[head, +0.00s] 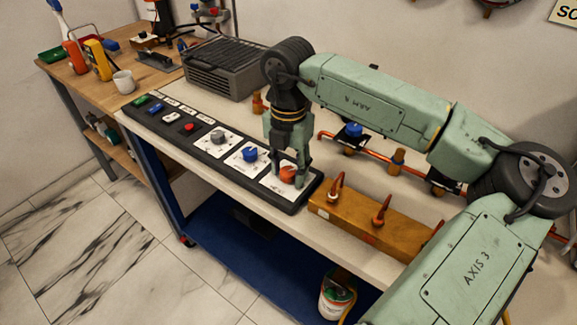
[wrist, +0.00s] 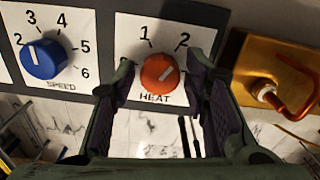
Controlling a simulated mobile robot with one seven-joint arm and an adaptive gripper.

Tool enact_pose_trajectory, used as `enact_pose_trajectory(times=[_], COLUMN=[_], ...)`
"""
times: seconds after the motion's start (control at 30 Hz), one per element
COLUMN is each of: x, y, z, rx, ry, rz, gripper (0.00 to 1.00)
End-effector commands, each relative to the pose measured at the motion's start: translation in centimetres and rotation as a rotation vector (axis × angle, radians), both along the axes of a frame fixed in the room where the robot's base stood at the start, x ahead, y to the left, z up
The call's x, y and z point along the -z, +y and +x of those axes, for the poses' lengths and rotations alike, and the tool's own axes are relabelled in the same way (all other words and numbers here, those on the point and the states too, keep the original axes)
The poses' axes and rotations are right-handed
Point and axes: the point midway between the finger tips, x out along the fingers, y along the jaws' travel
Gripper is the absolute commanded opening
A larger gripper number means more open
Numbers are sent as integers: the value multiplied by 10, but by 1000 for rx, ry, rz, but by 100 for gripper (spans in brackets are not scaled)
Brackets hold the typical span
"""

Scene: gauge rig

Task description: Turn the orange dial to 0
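The orange dial (wrist: 159,73) sits on a white plate marked HEAT, at the near right end of the dark control panel (head: 217,171). My gripper (wrist: 161,82) is open, one finger on each side of the dial with a small gap at each. In the head view my gripper (head: 288,166) points down over the orange dial (head: 288,175).
A blue SPEED dial (wrist: 43,59) is left of the orange one, with a grey dial (head: 217,136) farther along. A brass block (head: 370,222) with copper hooks stands close on the right. Pipes with a blue valve (head: 353,130) run behind.

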Motion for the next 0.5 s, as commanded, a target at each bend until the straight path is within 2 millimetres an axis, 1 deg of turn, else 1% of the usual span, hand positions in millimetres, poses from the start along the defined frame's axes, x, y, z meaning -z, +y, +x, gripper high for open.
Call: enact_pose_trajectory(times=[0.07, 0.5], x=[0, 0], y=[0, 0], z=[0, 0], rx=[0, 0], ry=[0, 0], rz=[0, 0], gripper=[34, 4])
